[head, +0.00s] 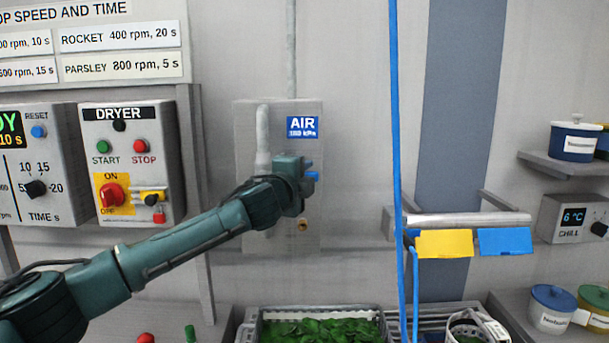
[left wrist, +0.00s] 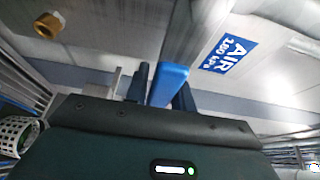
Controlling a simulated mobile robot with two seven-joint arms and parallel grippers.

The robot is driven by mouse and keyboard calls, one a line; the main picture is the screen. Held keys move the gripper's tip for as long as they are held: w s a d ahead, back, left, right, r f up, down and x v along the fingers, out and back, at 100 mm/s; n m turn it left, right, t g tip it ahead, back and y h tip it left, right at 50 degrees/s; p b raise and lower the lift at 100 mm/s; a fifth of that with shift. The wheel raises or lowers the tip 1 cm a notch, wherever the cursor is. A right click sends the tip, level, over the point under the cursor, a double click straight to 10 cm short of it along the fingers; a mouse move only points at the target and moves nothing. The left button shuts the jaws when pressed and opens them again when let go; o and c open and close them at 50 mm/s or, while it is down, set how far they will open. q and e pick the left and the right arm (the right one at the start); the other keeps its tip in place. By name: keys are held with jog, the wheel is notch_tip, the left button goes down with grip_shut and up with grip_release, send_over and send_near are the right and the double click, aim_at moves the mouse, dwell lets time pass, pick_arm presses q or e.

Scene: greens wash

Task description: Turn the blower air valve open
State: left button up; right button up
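The blue valve handle (head: 313,176) is on the air panel below the blue AIR label (head: 303,127). It sticks out to the right, across the line of the vertical grey pipe (head: 263,137). My left gripper (head: 306,168) is at the handle. In the left wrist view the blue handle (left wrist: 168,84) lies between the two dark fingers (left wrist: 160,92), with no clear gap on either side, so the gripper looks shut on it. The valve body is mostly hidden behind my left gripper. My right gripper is not in view.
A dryer control box (head: 128,160) is on the wall at left, behind my left arm. A blue vertical hose (head: 397,180) and a metal bar (head: 468,220) with yellow and blue flaps are to the right. A crate of greens (head: 380,312) stands below.

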pick_arm(q)
grip_shut()
